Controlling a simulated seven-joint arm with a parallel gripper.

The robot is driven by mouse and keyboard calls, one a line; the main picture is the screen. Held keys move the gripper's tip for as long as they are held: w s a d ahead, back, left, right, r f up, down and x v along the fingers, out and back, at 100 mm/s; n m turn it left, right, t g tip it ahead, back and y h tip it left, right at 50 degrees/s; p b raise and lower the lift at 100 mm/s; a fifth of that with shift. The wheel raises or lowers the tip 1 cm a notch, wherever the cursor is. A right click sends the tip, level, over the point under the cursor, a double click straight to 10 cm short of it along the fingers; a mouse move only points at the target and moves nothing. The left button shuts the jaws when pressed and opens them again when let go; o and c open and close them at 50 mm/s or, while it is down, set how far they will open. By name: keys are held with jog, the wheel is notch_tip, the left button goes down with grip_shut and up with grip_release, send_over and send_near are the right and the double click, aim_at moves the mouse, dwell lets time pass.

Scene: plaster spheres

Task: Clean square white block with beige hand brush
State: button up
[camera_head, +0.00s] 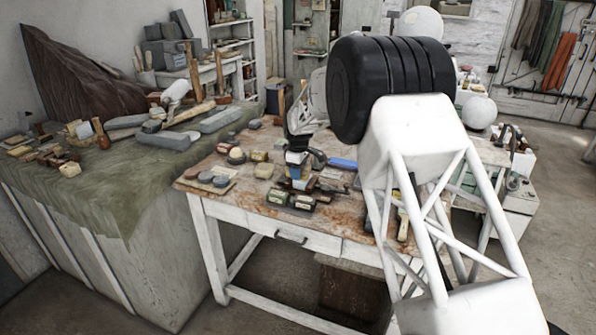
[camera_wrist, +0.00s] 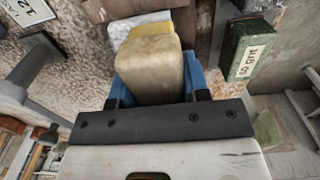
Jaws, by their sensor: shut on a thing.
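My gripper (camera_wrist: 155,88) is shut on the beige hand brush (camera_wrist: 152,62), a rounded beige body between its blue fingers. A yellower strip shows at the brush's far end. A whitish block (camera_wrist: 124,30) lies just beyond and partly behind the brush in the wrist view; it looks like the square white block, but its shape is mostly hidden. I cannot tell whether brush and block touch. In the head view my gripper (camera_head: 297,160) is low over the middle of the worktable, and the brush and block cannot be made out clearly there.
The rusty-topped worktable (camera_head: 222,160) is crowded. Round grey pieces (camera_head: 213,179) sit on the table's left. A cloth-covered bench (camera_head: 130,190) stands left.

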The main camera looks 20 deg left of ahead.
jog(key=shift+f, duration=0.3)
jog(key=shift+d, duration=0.1)
jog(key=shift+d, duration=0.45)
dwell(0.4)
jog(key=shift+d, duration=0.55)
dwell(0.4)
jog(key=shift+a+r, duration=0.1)
jog(key=shift+a, duration=1)
jog(key=shift+a, duration=0.15)
